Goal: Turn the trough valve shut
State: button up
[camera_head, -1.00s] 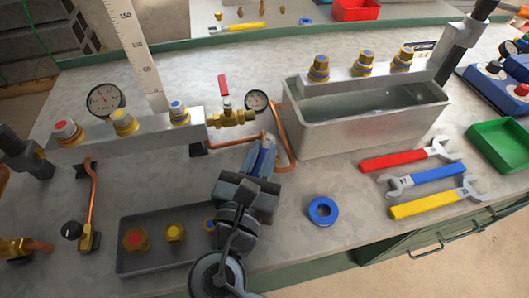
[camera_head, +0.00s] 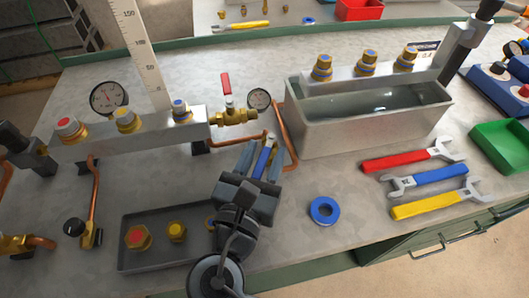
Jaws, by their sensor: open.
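A brass valve (camera_head: 234,117) with a red lever (camera_head: 226,84) sits between the metal manifold (camera_head: 150,129) and the metal trough (camera_head: 365,128). Its lever stands roughly upright in the picture. Copper pipe runs from beside it toward the trough. My gripper (camera_head: 260,160) is open, below and slightly right of the valve in the picture, apart from the lever. A narrow blue thing (camera_head: 263,158) with a pale end shows between its fingers; I cannot tell whether it touches them. The gripper body hides part of the grey tray.
The grey tray (camera_head: 128,257) with brass fittings lies at front left. A blue ring (camera_head: 324,211) is right of my gripper. Red (camera_head: 410,159), blue (camera_head: 428,180) and yellow (camera_head: 437,203) wrenches lie at right. A round gauge (camera_head: 259,98) stands beside the valve.

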jog(key=v, duration=0.7)
jog(key=shift+s, duration=0.15)
jog(key=shift+c, duration=0.2)
